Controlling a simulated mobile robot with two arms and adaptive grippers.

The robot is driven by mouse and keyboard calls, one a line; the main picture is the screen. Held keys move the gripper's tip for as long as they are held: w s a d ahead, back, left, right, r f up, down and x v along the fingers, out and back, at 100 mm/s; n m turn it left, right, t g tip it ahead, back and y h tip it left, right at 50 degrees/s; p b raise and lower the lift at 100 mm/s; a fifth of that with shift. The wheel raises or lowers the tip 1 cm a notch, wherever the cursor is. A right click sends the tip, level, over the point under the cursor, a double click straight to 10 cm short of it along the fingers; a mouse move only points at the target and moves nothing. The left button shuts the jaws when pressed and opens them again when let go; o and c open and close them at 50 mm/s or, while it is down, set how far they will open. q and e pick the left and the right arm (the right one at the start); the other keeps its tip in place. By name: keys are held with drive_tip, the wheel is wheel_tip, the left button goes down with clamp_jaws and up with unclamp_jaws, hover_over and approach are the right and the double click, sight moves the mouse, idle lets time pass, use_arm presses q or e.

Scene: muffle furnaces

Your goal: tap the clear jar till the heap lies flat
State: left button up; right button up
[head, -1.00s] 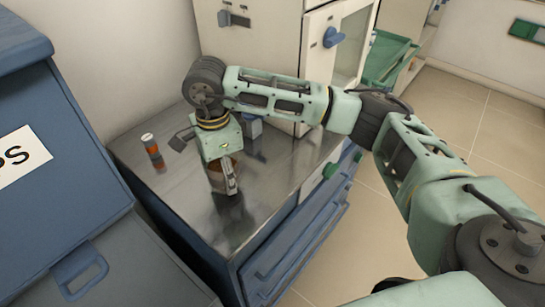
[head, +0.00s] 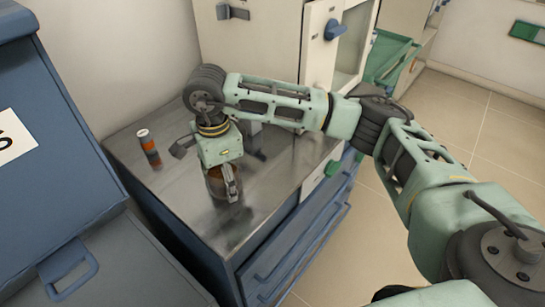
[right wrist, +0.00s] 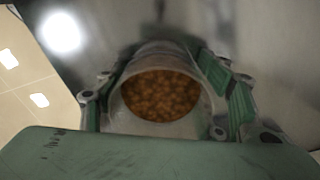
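The clear jar (head: 216,186) is at my right gripper (head: 232,190), low over the metal bench top. In the right wrist view the jar (right wrist: 120,108) sits between the two fingers of the right gripper (right wrist: 165,108), which press on its sides. Through its round mouth I see orange-brown grains, the heap (right wrist: 160,95). Whether its surface is flat or domed is hard to tell. In the head view the gripper hides part of the jar, and I cannot tell whether its base touches the bench. My left gripper is not in view.
A small orange-and-grey container with a white cap (head: 149,149) stands on the bench (head: 190,225), left of the jar. A pale furnace (head: 250,45) stands behind my right arm. A blue bin (head: 60,120) fills the left side. The bench front is clear.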

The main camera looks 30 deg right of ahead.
drive_tip(key=shift+o, duration=1.3)
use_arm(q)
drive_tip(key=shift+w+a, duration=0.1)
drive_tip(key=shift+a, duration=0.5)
